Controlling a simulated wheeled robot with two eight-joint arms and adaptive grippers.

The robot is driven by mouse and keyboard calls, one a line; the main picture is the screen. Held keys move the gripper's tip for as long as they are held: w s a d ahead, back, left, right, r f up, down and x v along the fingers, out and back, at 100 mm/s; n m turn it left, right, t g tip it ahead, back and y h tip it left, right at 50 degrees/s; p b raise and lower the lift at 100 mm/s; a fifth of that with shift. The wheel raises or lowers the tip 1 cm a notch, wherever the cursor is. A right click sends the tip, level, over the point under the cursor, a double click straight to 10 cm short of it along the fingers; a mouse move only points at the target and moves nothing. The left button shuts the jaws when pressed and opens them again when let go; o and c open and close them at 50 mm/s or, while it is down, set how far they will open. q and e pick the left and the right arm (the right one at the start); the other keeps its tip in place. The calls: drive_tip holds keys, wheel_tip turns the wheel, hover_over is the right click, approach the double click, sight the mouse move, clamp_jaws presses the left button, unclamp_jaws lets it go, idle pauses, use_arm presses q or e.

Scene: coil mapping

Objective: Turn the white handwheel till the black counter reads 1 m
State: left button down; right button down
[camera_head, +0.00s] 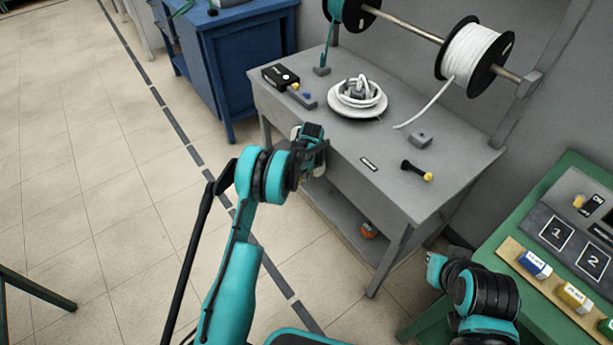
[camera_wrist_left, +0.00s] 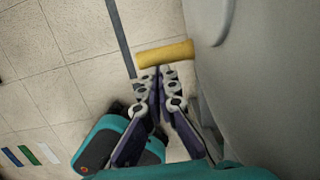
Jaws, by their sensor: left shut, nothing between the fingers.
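The black counter (camera_head: 281,77) sits at the table's back left corner; its reading is too small to make out. A white dish (camera_head: 345,108) with a coil of white cable (camera_head: 362,92) is on the table. My left gripper (camera_head: 318,150) is at the table's front left edge, shut and empty. In the left wrist view a yellow cylindrical handle (camera_wrist_left: 165,54) lies just past its fingertips (camera_wrist_left: 156,72). A large pale curved surface (camera_wrist_left: 255,70) beside it looks like the white handwheel, mostly hidden by my gripper in the head view. My right gripper (camera_head: 437,268) is low at right, its fingers unclear.
A white cable spool (camera_head: 478,55) hangs on a bar behind the grey table (camera_head: 330,130). A black tool with a yellow end (camera_head: 416,170) and a grey block (camera_head: 420,139) lie on the table. A green bench (camera_head: 540,185) stands at right, a blue cabinet (camera_head: 235,65) behind left.

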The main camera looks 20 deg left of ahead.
use_arm(q)
drive_tip(key=f+t+y, duration=0.1)
drive_tip(key=w+a+t+y, duration=0.1)
drive_tip(key=shift+f+y, duration=0.4)
drive_tip(key=shift+w+a+f+t+y, duration=0.1)
drive_tip(key=shift+a+f+t+y, duration=0.1)
drive_tip(key=shift+t+y, duration=0.1)
drive_tip(key=shift+w+a+f, duration=0.2)
drive_tip(key=shift+w+a, duration=0.05)
drive_tip(key=shift+a, duration=0.1)
drive_tip(key=shift+d, duration=0.1)
